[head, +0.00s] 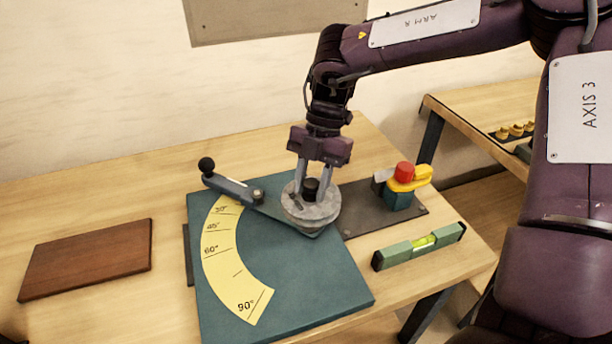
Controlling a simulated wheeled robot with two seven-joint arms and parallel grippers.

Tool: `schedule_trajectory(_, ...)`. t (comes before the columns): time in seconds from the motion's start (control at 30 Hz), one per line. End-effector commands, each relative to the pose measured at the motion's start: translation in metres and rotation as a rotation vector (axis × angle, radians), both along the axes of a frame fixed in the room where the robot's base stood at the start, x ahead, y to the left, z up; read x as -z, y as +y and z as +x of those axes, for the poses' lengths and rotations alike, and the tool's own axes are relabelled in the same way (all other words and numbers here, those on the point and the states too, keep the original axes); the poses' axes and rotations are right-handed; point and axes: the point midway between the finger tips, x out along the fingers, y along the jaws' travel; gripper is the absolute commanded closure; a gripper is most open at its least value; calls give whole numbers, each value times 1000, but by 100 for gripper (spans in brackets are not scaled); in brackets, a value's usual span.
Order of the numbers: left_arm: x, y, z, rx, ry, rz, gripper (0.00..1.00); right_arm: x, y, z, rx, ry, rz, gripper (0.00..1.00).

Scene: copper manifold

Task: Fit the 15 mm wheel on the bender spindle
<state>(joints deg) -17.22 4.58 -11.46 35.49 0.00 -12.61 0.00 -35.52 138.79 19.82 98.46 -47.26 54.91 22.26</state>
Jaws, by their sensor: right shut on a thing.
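The grey wheel (297,212) with a dark knob at its centre is at the far right corner of the teal bender plate (310,282). My right gripper (313,190) points down from above and is shut on the wheel at its knob. The wheel looks level. It hides the spindle, so I cannot tell whether the wheel is seated on it or just above it. The bender's lever arm (232,188), with a black ball handle, lies across the plate's back left corner, its inner end near the wheel. My left gripper is not in view.
A yellow angle scale (222,262) curves over the plate. Right of the wheel, a dark base plate (366,208) carries a red and yellow device (404,182). A green spirit level (420,246) lies at front right. A brown board (88,260) lies at left, with bare table around it.

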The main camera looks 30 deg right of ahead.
Motion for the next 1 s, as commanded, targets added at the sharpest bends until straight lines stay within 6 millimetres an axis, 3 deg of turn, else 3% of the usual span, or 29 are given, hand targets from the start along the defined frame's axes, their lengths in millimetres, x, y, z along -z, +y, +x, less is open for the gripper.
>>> schedule_trajectory(0.6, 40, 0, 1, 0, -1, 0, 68, 56, 0, 1, 0, -2, 1, 100)
schedule_trajectory(1.0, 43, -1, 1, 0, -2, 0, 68, 60, 0, 1, -1, -1, 1, 100)
